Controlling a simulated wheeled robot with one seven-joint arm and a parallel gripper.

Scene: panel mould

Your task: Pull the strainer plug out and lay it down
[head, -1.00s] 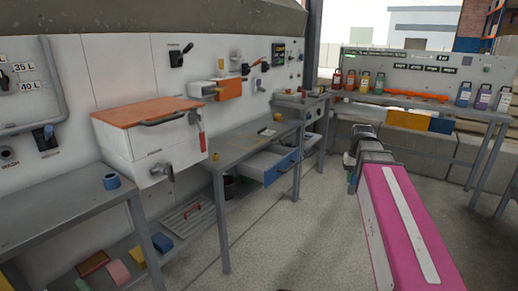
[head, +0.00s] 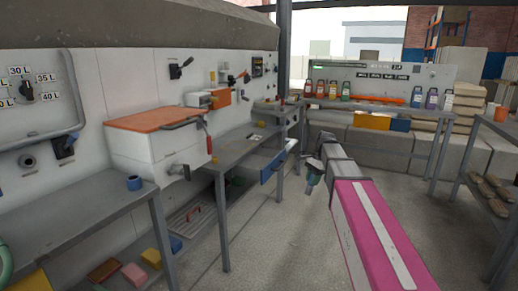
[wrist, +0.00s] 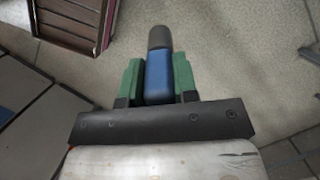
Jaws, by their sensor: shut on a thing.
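My gripper (wrist: 158,82) has green fingers shut on both sides of a blue piece (wrist: 157,78) with a dark grey rounded end (wrist: 159,38). This may be the strainer plug, but I cannot tell for sure. The held piece points away from the wrist over bare floor. In the head view my gripper (head: 312,185) hangs at the end of my arm, right of the benches and apart from them; the held piece is too small to make out there.
A white box with an orange lid (head: 155,118) and a tap is on the wall. A bottle shelf (head: 385,108) stands behind. The middle floor is clear.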

